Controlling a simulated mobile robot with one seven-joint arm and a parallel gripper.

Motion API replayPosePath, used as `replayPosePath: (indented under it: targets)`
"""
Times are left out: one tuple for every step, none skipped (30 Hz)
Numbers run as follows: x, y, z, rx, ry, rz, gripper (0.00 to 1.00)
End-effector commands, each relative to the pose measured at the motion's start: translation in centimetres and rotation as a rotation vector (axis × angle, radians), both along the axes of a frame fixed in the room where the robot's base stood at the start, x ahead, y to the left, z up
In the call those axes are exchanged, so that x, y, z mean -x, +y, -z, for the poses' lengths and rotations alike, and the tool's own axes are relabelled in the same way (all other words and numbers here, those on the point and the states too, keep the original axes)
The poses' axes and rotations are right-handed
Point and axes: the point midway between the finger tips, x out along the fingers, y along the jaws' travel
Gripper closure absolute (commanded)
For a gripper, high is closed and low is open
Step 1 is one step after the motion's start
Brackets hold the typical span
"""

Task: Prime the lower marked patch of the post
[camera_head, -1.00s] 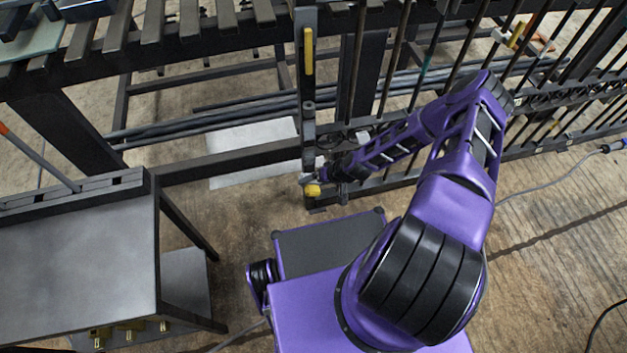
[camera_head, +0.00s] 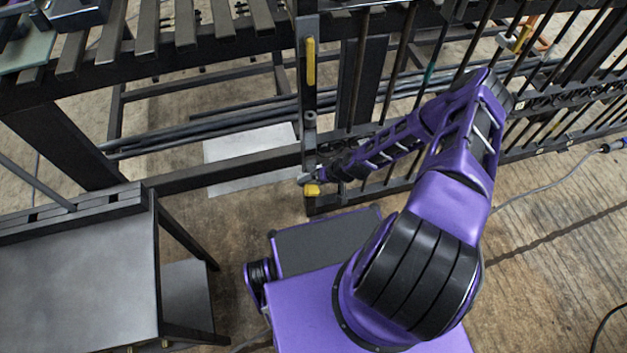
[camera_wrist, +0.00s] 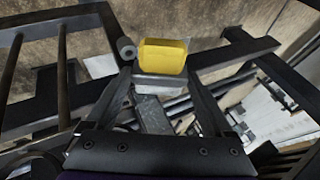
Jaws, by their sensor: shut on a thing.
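The dark upright post (camera_head: 306,100) stands at the gate's edge. Its upper yellow patch (camera_head: 310,62) shows in full in the head view. A second yellow area (camera_head: 312,190) shows low at the post, right at my gripper (camera_head: 318,176). In the wrist view my gripper (camera_wrist: 163,80) is shut on a brush-like tool (camera_wrist: 158,86) with a pale grey block and a dark speckled part. A yellow face (camera_wrist: 163,56) lies just beyond the block. I cannot tell whether it is the lower patch or part of the tool, nor whether they touch.
A dark barred gate (camera_head: 440,90) runs to the right of the post. A low rail (camera_head: 220,170) runs left from it. A grey-topped bench (camera_head: 75,270) stands at lower left. A pale sheet (camera_head: 250,155) lies on the floor behind the rail.

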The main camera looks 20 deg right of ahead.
Motion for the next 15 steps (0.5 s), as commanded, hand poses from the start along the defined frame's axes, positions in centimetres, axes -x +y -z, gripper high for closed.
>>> replayPosePath:
  targets:
    - [-0.05,0.0,-0.01,0.0,0.0,0.0,0.58]
    - [-0.07,0.01,-0.01,0.0,0.0,0.0,0.58]
    - [-0.14,0.01,-0.01,0.0,0.0,0.0,0.58]
    - [-0.18,0.01,0.0,0.0,0.0,0.0,0.58]
    - [-0.25,0.02,-0.01,0.0,0.0,0.0,0.58]
    - [-0.33,0.02,0.0,0.0,0.0,0.0,0.58]
    - [-0.38,0.02,-0.01,0.0,0.0,0.0,0.58]
    - [-0.44,0.01,0.0,0.0,0.0,0.0,0.58]
    - [-0.52,0.01,0.0,0.0,0.0,0.0,0.58]
    - [-0.59,0.0,0.01,0.0,0.0,0.0,0.58]
    - [-0.65,0.0,0.0,0.0,0.0,0.0,0.58]
    - [-0.74,-0.01,0.0,0.0,0.0,0.0,0.58]
    - [-0.81,-0.02,0.01,0.0,-0.001,0.0,0.58]
    - [-0.87,-0.03,0.01,0.0,-0.001,0.0,0.58]
    - [-0.96,-0.03,0.01,0.001,-0.001,0.001,0.58]
